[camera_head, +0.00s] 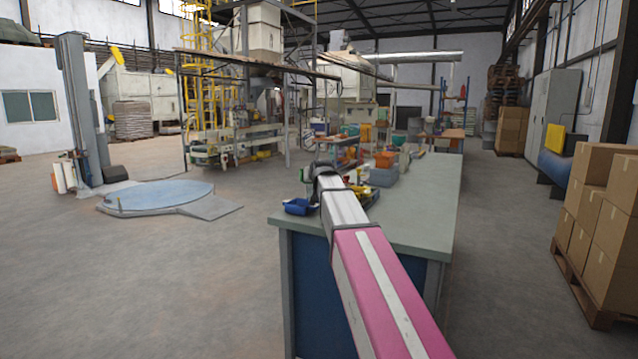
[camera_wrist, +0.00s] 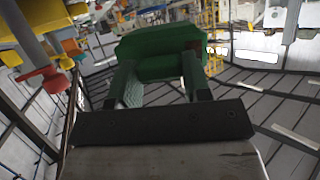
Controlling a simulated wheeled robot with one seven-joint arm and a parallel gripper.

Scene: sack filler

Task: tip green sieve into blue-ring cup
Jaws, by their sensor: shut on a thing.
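The green sieve (camera_wrist: 160,45) fills the upper middle of the wrist view, beyond my fingers. My gripper (camera_wrist: 158,82) is shut on it. In the head view my gripper (camera_head: 309,176) is above the near left end of the workbench, and only a small green patch shows beside it. My own arm hides part of the bench there. I cannot make out a blue-ring cup in either view. Whether anything is in the sieve cannot be seen.
The workbench (camera_head: 430,190) has a clear right side. A blue tray (camera_head: 298,206) sits at its near left corner. Orange bins (camera_head: 384,159) and a grey-blue box (camera_head: 383,177) stand farther back. Stacked cartons (camera_head: 610,210) are at the right; floor is open at left.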

